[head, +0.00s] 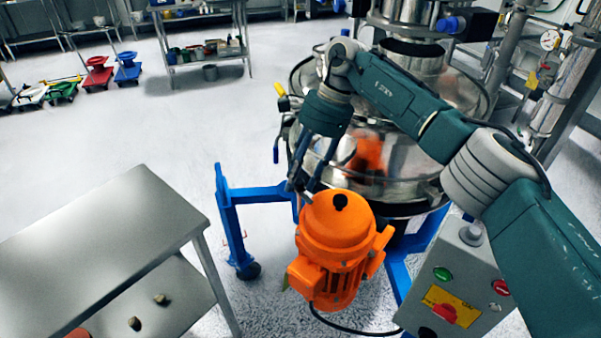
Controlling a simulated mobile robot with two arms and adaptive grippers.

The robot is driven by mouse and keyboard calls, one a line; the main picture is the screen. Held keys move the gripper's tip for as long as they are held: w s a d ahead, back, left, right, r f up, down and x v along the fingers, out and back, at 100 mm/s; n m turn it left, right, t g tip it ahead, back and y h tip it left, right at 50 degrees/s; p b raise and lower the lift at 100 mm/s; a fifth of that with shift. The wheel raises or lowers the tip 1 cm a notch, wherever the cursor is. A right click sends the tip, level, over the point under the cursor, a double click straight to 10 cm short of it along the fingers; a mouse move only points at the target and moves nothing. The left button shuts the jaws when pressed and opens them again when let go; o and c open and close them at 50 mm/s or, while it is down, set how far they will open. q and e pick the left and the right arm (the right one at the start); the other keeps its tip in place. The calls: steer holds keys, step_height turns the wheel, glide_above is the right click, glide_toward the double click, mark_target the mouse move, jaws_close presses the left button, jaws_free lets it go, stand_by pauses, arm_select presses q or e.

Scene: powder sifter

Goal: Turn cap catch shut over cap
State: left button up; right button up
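My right gripper (303,184) reaches down at the front left of the round steel sifter (412,178). Its dark fingers end just above and left of the orange motor (337,240). A small grey piece shows by the fingertips, but I cannot tell if it is part of the gripper or of the catch. I cannot make out the cap or the cap catch; my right arm and gripper cover part of the sifter's rim and side. It is not clear whether the fingers hold anything. My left gripper is not in view.
A grey control box (462,275) with buttons stands at the lower right. A blue frame (229,215) on castors surrounds the motor. A steel table (95,235) is at the lower left. Open floor (150,125) lies between it and the back shelves.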

steer(key=v, duration=1.2)
steer(key=shift+a, duration=0.1)
